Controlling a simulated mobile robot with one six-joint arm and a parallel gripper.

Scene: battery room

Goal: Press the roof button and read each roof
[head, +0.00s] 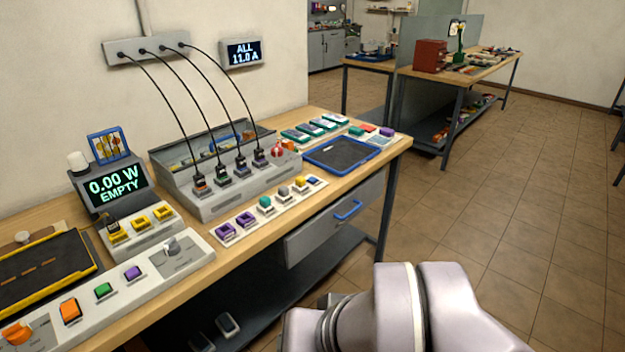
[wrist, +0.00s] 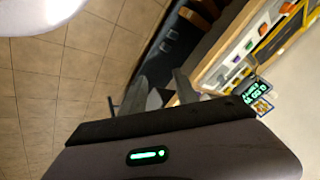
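No button or part marked as a roof can be made out. In the head view, a button strip (head: 266,210) on the bench carries purple, green, white, yellow and blue buttons. A front panel (head: 130,285) has an orange, a green and a purple button (head: 133,272). A display (head: 116,187) reads "0.00 W EMPTY", and a wall display (head: 243,53) reads "ALL 11.0 A". Several cabled modules stand in a grey rack (head: 215,203). My gripper (wrist: 161,82) shows in the wrist view, its two grey fingers apart with nothing seen between them, away from the buttons.
A blue-rimmed tray (head: 308,163) lies at the bench's right end, beside flat teal-and-white units (head: 315,126). A drawer with a blue handle (head: 348,210) is under the bench top. A second bench (head: 480,68) stands behind. The tiled floor (head: 500,210) at right is clear.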

